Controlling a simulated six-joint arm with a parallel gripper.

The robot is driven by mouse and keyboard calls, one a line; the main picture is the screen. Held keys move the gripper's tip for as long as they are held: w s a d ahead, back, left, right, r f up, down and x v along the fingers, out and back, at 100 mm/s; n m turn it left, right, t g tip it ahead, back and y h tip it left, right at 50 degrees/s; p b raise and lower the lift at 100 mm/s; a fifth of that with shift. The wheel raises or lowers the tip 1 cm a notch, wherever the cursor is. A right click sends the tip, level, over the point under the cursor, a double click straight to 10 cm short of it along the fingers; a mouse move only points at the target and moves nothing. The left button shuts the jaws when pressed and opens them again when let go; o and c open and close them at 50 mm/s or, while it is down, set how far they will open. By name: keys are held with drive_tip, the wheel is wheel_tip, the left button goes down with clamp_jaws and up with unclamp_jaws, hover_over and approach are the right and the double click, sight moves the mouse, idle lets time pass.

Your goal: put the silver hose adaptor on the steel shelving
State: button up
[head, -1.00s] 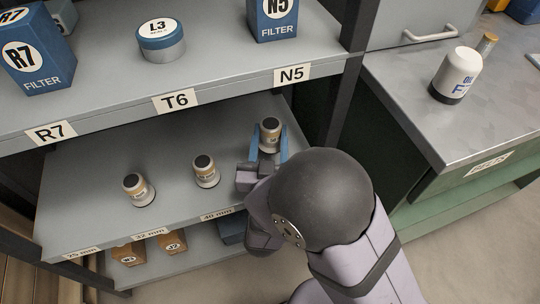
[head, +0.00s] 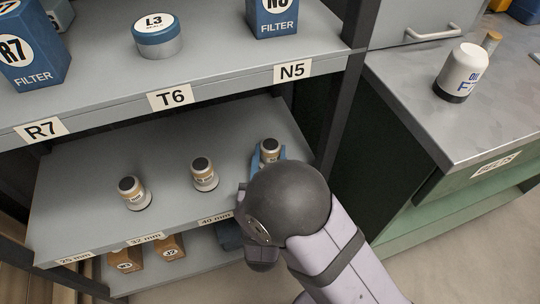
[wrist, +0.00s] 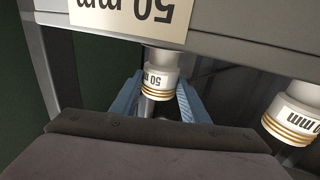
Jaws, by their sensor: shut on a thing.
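Two similar adaptors stand upright on that shelf, one at left (head: 133,194) and one in the middle (head: 204,175).
The upper shelf (head: 215,65) holds blue filter boxes and a round L3 tin (head: 158,37). A dark post (head: 340,110) stands right of the shelves. A grey bench (head: 430,110) with an oil filter (head: 462,75) is farther right. Another adaptor (wrist: 290,115) is close in the wrist view.

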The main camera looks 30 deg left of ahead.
drive_tip(key=shift+f, duration=0.15)
drive_tip(key=o, duration=1.3)
drive_tip(key=shift+s+r, duration=0.1)
drive_tip(key=shift+r, duration=0.15)
drive_tip(key=p+v, duration=0.1)
drive_tip(key=v, duration=1.1)
drive_tip(key=shift+f, duration=0.1)
